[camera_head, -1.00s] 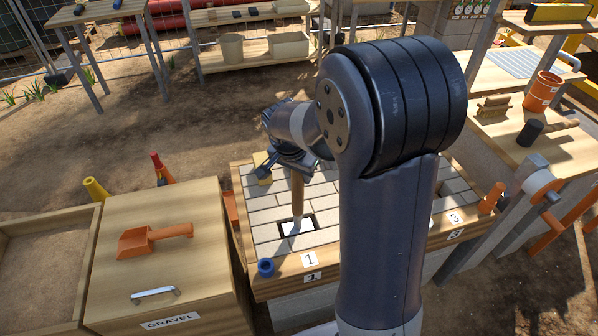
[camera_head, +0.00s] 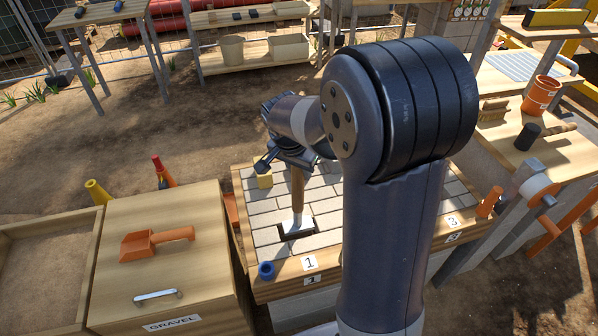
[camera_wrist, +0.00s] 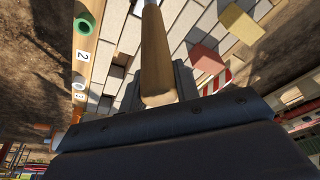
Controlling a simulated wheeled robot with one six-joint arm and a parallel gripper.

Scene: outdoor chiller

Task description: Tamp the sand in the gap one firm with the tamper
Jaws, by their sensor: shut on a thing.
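My gripper (camera_head: 288,160) is shut on the wooden handle of the tamper (camera_head: 297,190), which hangs nearly upright over the paving. The handle also shows between the fingers in the wrist view (camera_wrist: 155,55). The tamper's pale metal foot (camera_head: 296,223) is at the far side of gap one (camera_head: 297,235), seemingly just above it. The gap shows as a dark rectangular opening behind the label 1. The sand inside is too small and shadowed to judge. The foot is hidden in the wrist view.
A blue ring (camera_head: 266,269) sits at the bench's front left corner. A yellow block (camera_head: 264,180) lies on the paving's far left. An orange scoop (camera_head: 150,243) rests on the gravel box (camera_head: 110,285). My arm hides the middle of the bench.

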